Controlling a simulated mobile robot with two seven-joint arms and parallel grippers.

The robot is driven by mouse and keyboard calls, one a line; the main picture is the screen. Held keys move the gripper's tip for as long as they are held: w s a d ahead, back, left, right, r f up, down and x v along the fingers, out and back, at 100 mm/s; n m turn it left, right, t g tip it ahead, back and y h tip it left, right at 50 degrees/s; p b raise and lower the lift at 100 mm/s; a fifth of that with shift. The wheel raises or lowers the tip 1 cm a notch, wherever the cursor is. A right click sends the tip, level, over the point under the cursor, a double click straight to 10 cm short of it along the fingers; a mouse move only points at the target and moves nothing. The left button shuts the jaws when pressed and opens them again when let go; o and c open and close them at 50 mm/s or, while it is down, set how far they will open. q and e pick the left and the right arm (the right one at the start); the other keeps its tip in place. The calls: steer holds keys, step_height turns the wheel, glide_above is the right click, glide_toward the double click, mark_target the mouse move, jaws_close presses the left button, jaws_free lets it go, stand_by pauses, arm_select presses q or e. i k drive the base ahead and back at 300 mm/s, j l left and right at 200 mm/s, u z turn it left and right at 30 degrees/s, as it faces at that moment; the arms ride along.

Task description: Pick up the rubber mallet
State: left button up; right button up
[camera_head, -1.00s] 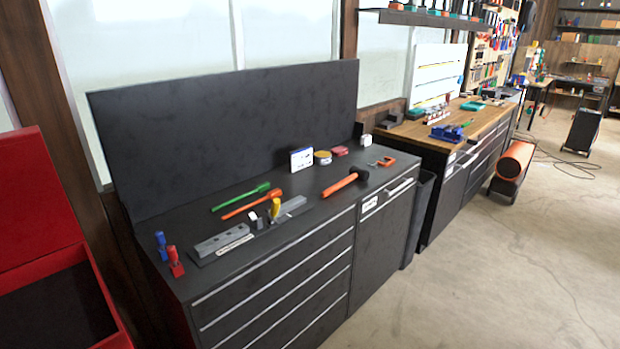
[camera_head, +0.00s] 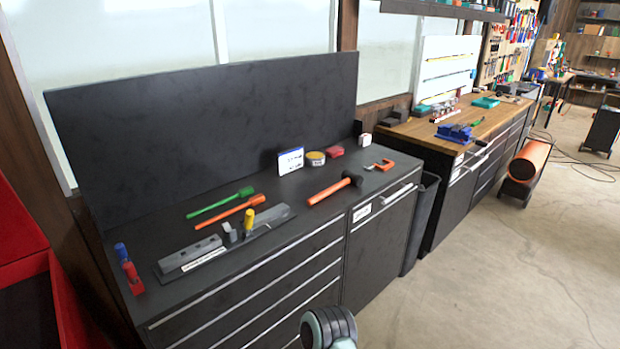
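The rubber mallet (camera_head: 328,191) lies flat on the dark top of the near workbench, right of its middle. It has an orange handle pointing to the front left and a black head at the far right end. Nothing touches or covers it. A rounded grey and teal part of my own arm enters at the bottom edge, well below the mallet and in front of the drawers. No fingertips of either gripper are in view.
The near workbench (camera_head: 250,255) also carries a green tool (camera_head: 220,204), an orange tool (camera_head: 229,212), a grey rail (camera_head: 190,256), a white sign box (camera_head: 291,161) and an orange clamp (camera_head: 380,165). A dark bin (camera_head: 421,220) stands right of it.

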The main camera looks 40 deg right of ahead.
mark_target(347, 176)
steer(key=l+u, duration=0.3)
steer(key=l, duration=0.2)
steer(key=l+u, duration=0.3)
steer(key=l, duration=0.25)
steer(key=l+u, duration=0.15)
steer(key=l, duration=0.4)
steer(key=k+l+u, duration=0.2)
steer(key=l, duration=0.35)
steer(key=k+l, duration=0.1)
steer(key=l, duration=0.75)
steer(key=k+l+u, duration=0.1)
steer(key=l, duration=0.35)
steer(key=k+l, duration=0.15)
steer(key=l, duration=0.3)
steer(key=k+l, duration=0.1)
steer(key=l, duration=0.3)
